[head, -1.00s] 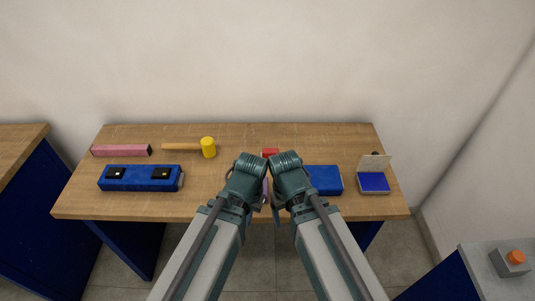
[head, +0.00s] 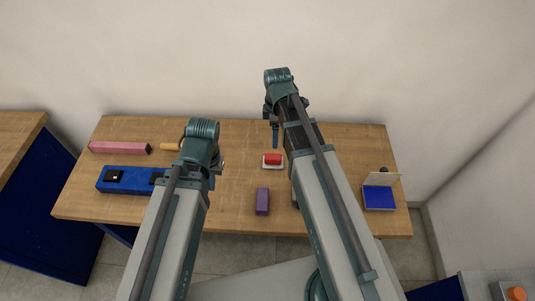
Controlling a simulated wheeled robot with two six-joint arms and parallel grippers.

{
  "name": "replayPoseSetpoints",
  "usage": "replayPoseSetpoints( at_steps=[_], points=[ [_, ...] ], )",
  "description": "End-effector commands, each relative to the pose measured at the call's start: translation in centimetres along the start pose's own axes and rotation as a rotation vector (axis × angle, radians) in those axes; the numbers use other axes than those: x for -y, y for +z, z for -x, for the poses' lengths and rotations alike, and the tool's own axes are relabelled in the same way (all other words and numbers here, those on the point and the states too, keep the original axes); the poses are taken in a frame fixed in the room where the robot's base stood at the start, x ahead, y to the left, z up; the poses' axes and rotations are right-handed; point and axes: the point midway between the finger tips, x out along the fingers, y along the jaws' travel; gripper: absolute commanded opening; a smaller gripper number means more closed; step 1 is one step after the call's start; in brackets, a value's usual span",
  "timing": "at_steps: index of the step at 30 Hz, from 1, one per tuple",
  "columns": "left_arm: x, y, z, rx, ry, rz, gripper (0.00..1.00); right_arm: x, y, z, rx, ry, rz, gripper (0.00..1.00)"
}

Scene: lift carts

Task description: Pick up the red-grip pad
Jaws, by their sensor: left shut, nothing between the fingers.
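The red-grip pad (head: 273,160), a small pale pad with a red grip on top, lies on the wooden table in the middle of the head view. My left gripper (head: 213,174) is to the left of the pad, apart from it, over the right end of the blue case. It is shut and empty, and mostly hidden behind its own wrist. My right gripper (head: 275,137) points down just behind the pad in the picture. Its fingers look narrow, and I cannot tell whether they are open.
A purple block (head: 262,201) lies in front of the pad. The long blue case (head: 135,181), a pink bar (head: 118,148) and a partly hidden mallet handle (head: 170,147) are at left. An open blue box (head: 379,198) is at right. The wooden table (head: 240,212) has bare room around the pad.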

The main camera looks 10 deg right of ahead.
Motion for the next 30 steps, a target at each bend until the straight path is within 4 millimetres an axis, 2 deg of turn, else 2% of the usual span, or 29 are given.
replayPoseSetpoints(
  at_steps=[8, 21, 24, 30],
  points=[
    [-0.2, -0.1, -1.9, 0.000, 0.000, -0.002, 0.00, 0.0, -0.1, -1.9, 0.000, 0.000, -0.002, 0.78],
    [-0.8, -0.5, -8.1, 0.000, -0.001, -0.003, 0.00, 0.1, -0.1, -8.1, 0.000, 0.000, -0.003, 0.78],
    [-0.8, -0.5, -8.7, 0.000, -0.001, -0.002, 0.00, 0.1, -0.1, -8.8, 0.000, 0.000, -0.003, 0.78],
    [-0.8, -0.5, -8.6, 0.000, -0.001, -0.002, 0.00, 0.1, -0.1, -8.7, 0.000, 0.000, -0.003, 0.78]
  ],
)
